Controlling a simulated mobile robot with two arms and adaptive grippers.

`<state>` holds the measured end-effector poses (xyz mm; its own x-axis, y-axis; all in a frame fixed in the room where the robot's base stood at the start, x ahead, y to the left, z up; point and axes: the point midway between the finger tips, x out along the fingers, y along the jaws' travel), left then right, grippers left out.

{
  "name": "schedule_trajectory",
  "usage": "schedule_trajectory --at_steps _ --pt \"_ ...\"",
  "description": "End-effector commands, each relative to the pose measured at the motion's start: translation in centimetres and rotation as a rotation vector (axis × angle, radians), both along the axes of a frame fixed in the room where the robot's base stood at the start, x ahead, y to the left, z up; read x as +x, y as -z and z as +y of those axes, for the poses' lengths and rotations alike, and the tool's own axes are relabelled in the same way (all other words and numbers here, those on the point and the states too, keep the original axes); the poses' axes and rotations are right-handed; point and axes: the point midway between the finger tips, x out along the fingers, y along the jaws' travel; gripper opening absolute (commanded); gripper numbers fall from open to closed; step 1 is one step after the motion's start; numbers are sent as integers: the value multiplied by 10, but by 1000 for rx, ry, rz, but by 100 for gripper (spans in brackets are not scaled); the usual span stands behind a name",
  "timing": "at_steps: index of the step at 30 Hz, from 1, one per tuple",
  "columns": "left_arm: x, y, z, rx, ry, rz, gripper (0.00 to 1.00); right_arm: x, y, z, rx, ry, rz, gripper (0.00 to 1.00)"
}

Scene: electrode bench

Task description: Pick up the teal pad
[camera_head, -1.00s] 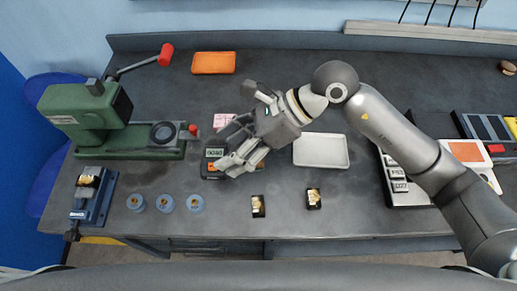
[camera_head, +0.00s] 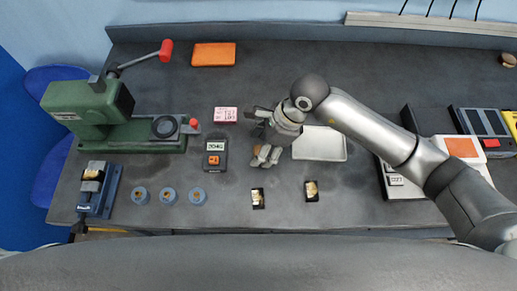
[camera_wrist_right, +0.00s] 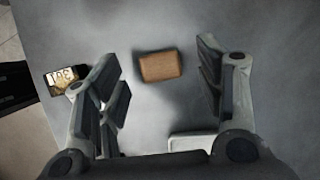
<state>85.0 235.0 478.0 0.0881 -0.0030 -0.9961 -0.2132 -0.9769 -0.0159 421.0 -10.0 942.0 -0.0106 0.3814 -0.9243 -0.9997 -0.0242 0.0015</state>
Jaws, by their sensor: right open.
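I see no teal pad in either view. My right gripper (camera_head: 258,137) is over the middle of the bench, left of the white tray (camera_head: 320,144). In the right wrist view the gripper (camera_wrist_right: 158,58) is open, with its fingers spread wide. A small orange-brown block (camera_wrist_right: 160,66) lies on the bench between and below the fingers, apart from them. My left gripper is not in view.
A small black meter (camera_head: 215,156) and a pink note block (camera_head: 226,114) lie left of the gripper. A green press (camera_head: 90,115) stands left; an orange pouch (camera_head: 213,54) lies behind.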

Motion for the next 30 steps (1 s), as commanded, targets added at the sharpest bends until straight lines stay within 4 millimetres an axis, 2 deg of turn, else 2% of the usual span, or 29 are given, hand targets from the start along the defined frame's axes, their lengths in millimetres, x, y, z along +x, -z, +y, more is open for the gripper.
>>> schedule_trajectory --at_steps 1,6,13,24,30 --pt "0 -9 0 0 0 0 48 -1 3 2 0 -1 4 62" --pt "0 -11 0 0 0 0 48 0 21 9 2 0 1 62" --pt "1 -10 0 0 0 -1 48 0 23 10 1 -1 -1 62" --pt "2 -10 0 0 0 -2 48 0 23 9 1 -1 -1 17" --pt "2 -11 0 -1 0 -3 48 0 23 9 2 -1 -1 17"
